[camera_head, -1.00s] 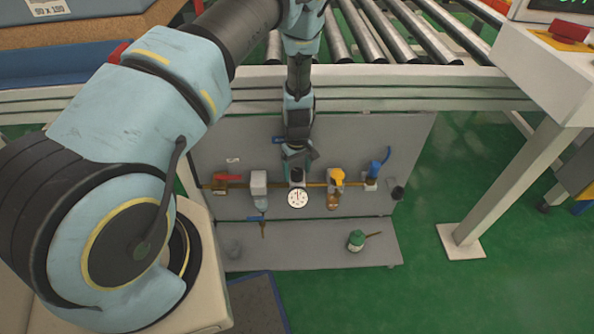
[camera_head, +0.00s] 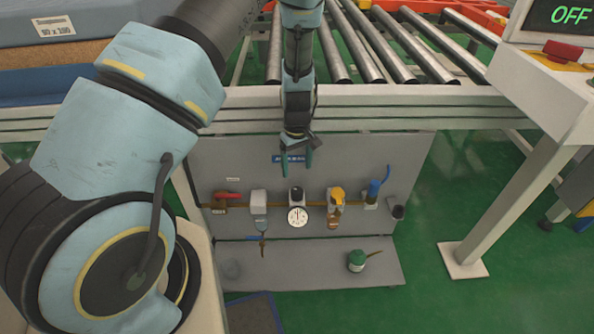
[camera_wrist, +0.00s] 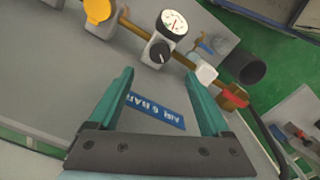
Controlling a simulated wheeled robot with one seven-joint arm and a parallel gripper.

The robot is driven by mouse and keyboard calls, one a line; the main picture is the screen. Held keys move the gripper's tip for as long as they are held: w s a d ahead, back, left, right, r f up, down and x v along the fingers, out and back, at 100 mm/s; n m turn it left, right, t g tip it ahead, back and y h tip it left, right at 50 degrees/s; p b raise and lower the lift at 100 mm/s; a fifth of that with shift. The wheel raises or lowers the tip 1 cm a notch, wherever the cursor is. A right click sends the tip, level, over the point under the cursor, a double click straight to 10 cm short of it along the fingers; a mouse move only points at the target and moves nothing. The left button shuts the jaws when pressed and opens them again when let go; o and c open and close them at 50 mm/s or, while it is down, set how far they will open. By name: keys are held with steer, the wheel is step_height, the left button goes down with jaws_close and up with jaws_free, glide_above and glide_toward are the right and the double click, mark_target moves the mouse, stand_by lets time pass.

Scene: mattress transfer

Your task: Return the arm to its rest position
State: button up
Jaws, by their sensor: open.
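My gripper (camera_head: 296,165) hangs in front of the upper part of the grey panel (camera_head: 225,157), above the pressure gauge (camera_head: 297,216). Its two green fingers are apart with nothing between them; the wrist view also shows my gripper (camera_wrist: 163,80) open. Beyond the fingers in the wrist view is a blue label (camera_wrist: 155,112) on the panel. The gauge with its black knob also shows in the wrist view (camera_wrist: 174,23), apart from the fingers.
A red-handled valve (camera_head: 227,196), a yellow-topped fitting (camera_head: 335,196) and a blue-handled valve (camera_head: 374,190) line the pipe. A green oil can (camera_head: 357,261) stands on the lower shelf (camera_head: 310,275). Conveyor rollers (camera_head: 385,45) lie above. A control box (camera_head: 545,80) reads OFF at right.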

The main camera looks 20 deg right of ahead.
stand_by(0.3)
steer(key=w+a+r+m+h+p, duration=0.1)
steer(key=a+r+p, duration=0.2)
steer(key=a+r, duration=0.55)
steer(key=a+r+p, duration=0.2)
steer(key=a+r, duration=0.3)
steer(key=r, duration=0.7)
steer(key=s+a+r+m+p, duration=0.1)
steer(key=s+a+r+p, duration=0.1)
steer(key=s+a+r, duration=0.2)
steer(key=s+a+r+m+t+p, duration=0.1)
steer(key=s+a+r+p, duration=0.2)
steer(key=a+r, duration=0.8)
steer(key=shift+s+a+r+t+y, duration=0.2)
steer(key=shift+s+r+t+y, duration=0.15)
steer(key=shift+s, duration=0.55)
steer(key=shift+f, duration=0.15)
